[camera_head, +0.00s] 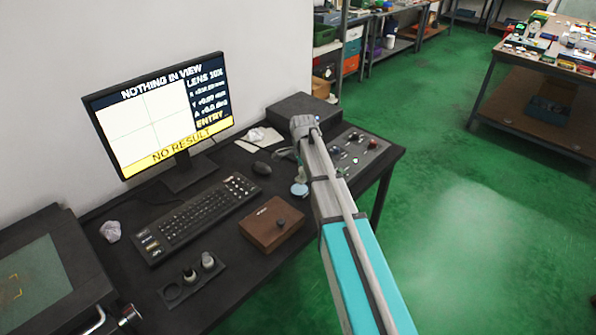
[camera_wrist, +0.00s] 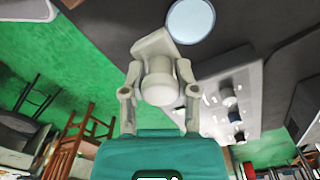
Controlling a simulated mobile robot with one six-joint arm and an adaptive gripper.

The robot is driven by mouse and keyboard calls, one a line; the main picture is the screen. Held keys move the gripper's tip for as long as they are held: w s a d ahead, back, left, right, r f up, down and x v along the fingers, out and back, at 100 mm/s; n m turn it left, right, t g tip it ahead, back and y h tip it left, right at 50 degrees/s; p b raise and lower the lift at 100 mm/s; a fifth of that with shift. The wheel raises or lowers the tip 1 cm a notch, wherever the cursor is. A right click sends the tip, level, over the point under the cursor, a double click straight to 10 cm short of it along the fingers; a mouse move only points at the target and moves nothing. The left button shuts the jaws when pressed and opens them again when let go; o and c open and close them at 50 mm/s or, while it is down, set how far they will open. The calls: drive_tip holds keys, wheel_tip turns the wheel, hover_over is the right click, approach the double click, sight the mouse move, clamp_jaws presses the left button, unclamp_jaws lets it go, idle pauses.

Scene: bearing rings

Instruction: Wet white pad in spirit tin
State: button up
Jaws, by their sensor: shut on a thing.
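In the wrist view my gripper (camera_wrist: 160,92) is shut on a pale, off-white piece with a rounded body and a flatter end, which looks like the white pad (camera_wrist: 158,70). A round, pale blue disc with a grey rim, which looks like the spirit tin (camera_wrist: 191,19), lies just beyond the held piece; I cannot tell whether they touch. In the head view the tin (camera_head: 299,189) stands on the dark bench, left of my arm. My gripper and the held piece are mostly hidden behind my arm there.
A monitor (camera_head: 160,112) reads "NOTHING IN VIEW". A control panel (camera_head: 355,155) lies right of my arm.

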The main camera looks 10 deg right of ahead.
hover_over(300, 189)
drive_tip(key=shift+a+f+b, duration=0.1)
drive_tip(key=shift+f+b, duration=0.35)
drive_tip(key=shift+f, duration=0.15)
drive_tip(key=shift+f+b, duration=3)
drive_tip(key=shift+f+b, duration=0.5)
drive_tip(key=shift+r, duration=0.15)
idle(1.0)
wheel_tip(300, 189, up, 7)
drive_tip(key=p, duration=0.7)
idle(0.3)
idle(0.6)
wheel_tip(300, 189, up, 6)
drive_tip(key=p, duration=0.6)
